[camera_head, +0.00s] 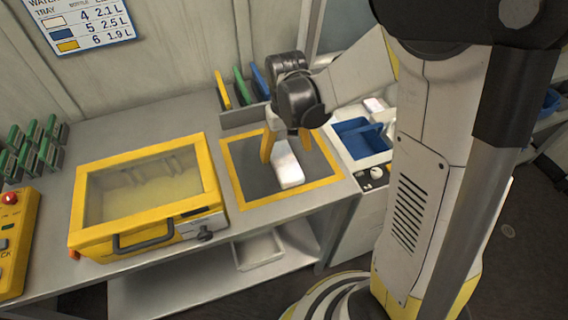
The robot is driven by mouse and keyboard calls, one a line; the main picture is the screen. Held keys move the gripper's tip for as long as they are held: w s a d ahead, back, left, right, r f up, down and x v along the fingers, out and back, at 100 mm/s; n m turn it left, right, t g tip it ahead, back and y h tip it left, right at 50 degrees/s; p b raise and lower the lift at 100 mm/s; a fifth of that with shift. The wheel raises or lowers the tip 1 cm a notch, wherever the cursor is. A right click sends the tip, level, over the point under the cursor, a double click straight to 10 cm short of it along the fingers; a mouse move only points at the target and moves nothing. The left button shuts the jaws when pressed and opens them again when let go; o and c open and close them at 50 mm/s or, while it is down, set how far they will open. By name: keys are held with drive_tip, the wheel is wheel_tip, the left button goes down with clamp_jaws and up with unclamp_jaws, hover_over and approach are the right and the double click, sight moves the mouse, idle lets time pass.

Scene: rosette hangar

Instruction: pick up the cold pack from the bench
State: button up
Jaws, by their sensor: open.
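The cold pack looks to be the small white block (288,172) lying on the dark grey mat with a yellow border (250,196) on the bench (180,120). My gripper (286,146) points down over the mat, with its yellow fingers apart. One finger is at the left of the white block's far end and the other is at its far right. The gripper's dark body hides what is behind it. I cannot tell whether the fingers touch the block or how high they are above the mat.
A yellow-framed box with a clear lid (150,195) stands left of the mat. Colored panels in a rack (240,88) stand behind it. A blue tray (360,138) is at the right. Green racked pieces (35,145) and a yellow control box (14,240) are far left.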

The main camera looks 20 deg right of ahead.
sight(284, 160)
drive_tip(key=f, duration=0.1)
drive_tip(key=f+b, duration=0.1)
drive_tip(key=f, duration=0.1)
drive_tip(key=f+b, duration=0.1)
drive_tip(key=f, duration=0.1)
drive_tip(key=shift+w+a, duration=0.1)
drive_tip(key=shift+w, duration=0.15)
drive_tip(key=shift+r, duration=0.15)
drive_tip(key=c, duration=1.5)
drive_tip(key=shift+r, duration=0.15)
